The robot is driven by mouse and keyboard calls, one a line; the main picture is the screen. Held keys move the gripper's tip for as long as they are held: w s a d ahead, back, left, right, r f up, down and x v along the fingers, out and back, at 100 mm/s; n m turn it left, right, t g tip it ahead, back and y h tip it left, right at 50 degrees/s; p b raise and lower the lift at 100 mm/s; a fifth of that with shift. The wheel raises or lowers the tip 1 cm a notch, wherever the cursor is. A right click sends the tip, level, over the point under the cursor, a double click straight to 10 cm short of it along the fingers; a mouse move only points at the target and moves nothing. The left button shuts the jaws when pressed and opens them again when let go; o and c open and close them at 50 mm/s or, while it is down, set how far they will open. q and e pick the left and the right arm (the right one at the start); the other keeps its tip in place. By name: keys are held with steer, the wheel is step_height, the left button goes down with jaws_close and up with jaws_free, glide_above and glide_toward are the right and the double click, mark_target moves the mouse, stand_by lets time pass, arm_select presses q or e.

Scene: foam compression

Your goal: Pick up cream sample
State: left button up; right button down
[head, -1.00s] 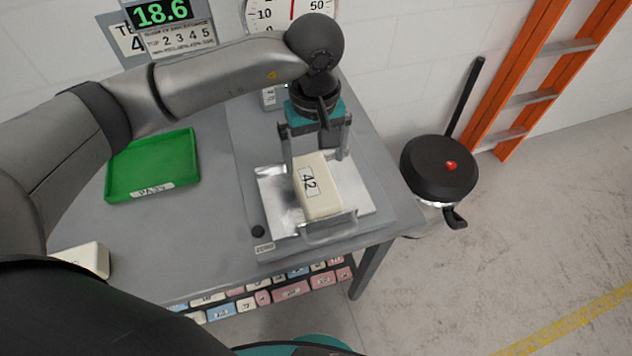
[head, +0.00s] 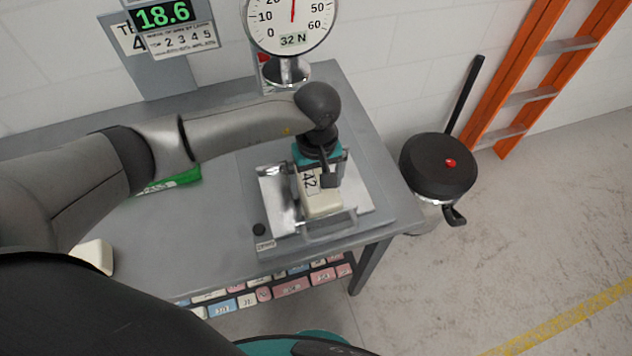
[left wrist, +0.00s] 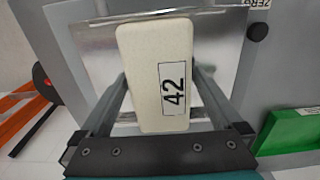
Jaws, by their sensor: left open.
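The cream sample (head: 322,204), a block labelled 42, rests on the silvery metal plate (head: 273,199) of the grey table. It also shows in the left wrist view (left wrist: 143,78), lying between my two fingers. My left gripper (head: 322,190) is open and low over the sample, with a finger on each side of it. In the left wrist view small gaps seem to show beside the block. The gripper body hides the sample's far end in the head view. My right gripper is not in view.
A green tray (head: 172,181) is partly hidden behind my left arm. Another cream block (head: 97,256) sits at the table's left. A force dial (head: 290,22) stands at the back. Several coloured blocks (head: 291,286) fill a shelf below. A black-lidded bin (head: 438,165) stands right of the table.

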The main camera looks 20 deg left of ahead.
mark_target(316, 181)
arm_select(q)
steer(key=c, duration=1.2)
steer(key=shift+r, duration=0.15)
step_height(316, 181, up, 20)
steer(key=shift+f+b, duration=0.2)
steer(key=shift+b, duration=0.4)
